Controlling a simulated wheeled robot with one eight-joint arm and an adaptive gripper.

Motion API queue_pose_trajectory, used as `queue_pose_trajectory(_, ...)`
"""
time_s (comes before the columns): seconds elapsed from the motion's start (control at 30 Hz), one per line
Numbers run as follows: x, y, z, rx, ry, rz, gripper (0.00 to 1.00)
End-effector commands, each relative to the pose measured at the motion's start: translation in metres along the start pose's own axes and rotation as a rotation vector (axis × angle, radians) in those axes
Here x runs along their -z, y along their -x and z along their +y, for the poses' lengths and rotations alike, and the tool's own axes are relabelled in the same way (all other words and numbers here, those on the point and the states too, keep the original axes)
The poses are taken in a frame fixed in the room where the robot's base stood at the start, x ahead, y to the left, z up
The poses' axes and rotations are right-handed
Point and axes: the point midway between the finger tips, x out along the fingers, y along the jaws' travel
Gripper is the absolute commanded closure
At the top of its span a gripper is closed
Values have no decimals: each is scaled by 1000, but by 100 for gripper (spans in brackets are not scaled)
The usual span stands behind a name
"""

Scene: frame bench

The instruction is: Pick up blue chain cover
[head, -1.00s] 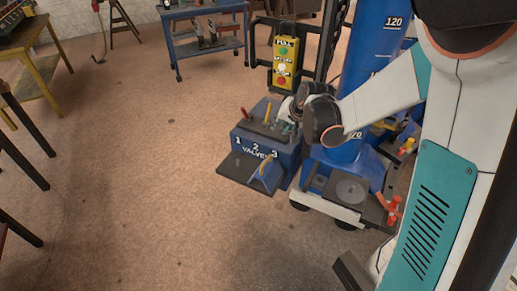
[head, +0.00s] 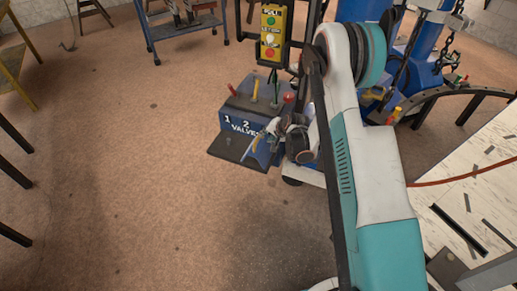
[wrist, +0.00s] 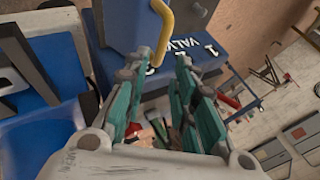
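A small blue piece with a yellow handle (head: 253,147), the likely blue chain cover, is at the front of the blue valve box (head: 236,127), above its dark front plate (head: 228,150). In the wrist view the yellow handle (wrist: 166,30) rises beyond my fingertips, beside a blue surface (wrist: 118,22). My gripper (head: 274,128) is close to this piece, on its right. In the wrist view my gripper (wrist: 158,88) has its teal-padded fingers apart, with nothing visibly held between them. My wrist and gripper hide part of the piece and box.
Levers stand on the box, including a red one (head: 232,90) and a yellow one (head: 255,90). A yellow button panel (head: 271,32) is behind. A blue cart (head: 183,32) stands farther back. Open floor (head: 120,170) lies left; a pale panel (head: 480,180) lies right.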

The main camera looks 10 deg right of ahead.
Motion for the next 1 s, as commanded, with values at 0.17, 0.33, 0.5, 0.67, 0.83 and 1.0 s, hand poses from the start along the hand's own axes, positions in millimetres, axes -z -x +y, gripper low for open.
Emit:
queue_pose_trajectory(0.17, -1, -38, 1, 0, 3, 0, 75)
queue_pose_trajectory(0.33, 0, -63, 1, 0, 2, 0, 75)
queue_pose_trajectory(0.5, 0, -73, 0, 0, 2, 0, 75)
queue_pose_trajectory(0.67, -1, -83, -1, 0, 3, 0, 75)
queue_pose_trajectory(0.83, -2, -108, -2, 0, 2, -1, 75)
queue_pose_trajectory(1.0, -1, -125, -2, 0, 2, 0, 75)
